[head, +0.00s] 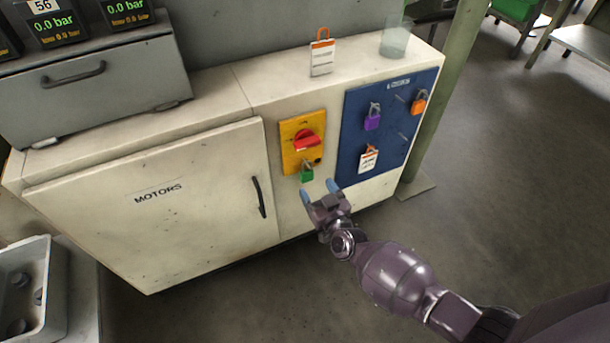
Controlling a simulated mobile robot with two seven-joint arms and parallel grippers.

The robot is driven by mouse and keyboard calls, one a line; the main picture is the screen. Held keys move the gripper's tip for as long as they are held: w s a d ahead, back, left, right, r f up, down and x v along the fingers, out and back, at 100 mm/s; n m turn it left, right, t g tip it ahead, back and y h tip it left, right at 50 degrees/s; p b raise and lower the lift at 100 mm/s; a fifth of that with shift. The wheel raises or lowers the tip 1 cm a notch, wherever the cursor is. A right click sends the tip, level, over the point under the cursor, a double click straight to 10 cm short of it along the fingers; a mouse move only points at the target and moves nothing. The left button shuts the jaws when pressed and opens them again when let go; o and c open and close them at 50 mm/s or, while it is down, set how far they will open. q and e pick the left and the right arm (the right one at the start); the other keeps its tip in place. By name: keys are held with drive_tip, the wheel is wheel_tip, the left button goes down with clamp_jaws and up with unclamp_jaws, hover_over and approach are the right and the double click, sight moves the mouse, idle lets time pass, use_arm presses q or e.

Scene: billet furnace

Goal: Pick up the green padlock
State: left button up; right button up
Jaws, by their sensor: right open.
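The green padlock (307,173) hangs at the bottom of the yellow switch plate (290,131), below the red rotary handle (306,140), on the front of the pale cabinet. My right gripper (320,189) is just below the padlock. Its two blue-tipped fingers are spread apart, with the left tip below the padlock and the right tip to its lower right. Nothing shows between the fingers. I cannot tell the exact depth gap between the fingers and the padlock. My left gripper is not in the view.
A blue board (393,140) right of the switch holds a purple padlock (372,118), an orange padlock (418,103) and a tag (368,160). Another tag (322,56) and a clear cup (395,38) stand on the cabinet top (270,80).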

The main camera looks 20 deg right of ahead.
sight(308, 173)
drive_tip(key=shift+w+f, duration=0.1)
drive_tip(key=shift+w, duration=0.4)
drive_tip(key=shift+w+f+b, duration=0.1)
drive_tip(key=shift+w+b, duration=0.3)
drive_tip(key=shift+w, duration=0.2)
drive_tip(key=w+b, duration=0.1)
drive_tip(key=w, duration=0.2)
drive_tip(key=shift+f, duration=0.1)
drive_tip(key=shift+w+r, duration=0.2)
drive_tip(key=shift+w, duration=0.3)
drive_tip(key=c, duration=1)
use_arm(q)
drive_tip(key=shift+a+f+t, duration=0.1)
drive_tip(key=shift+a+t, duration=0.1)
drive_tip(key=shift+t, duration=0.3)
use_arm(e)
drive_tip(key=shift+c, duration=0.2)
drive_tip(key=shift+r, duration=0.1)
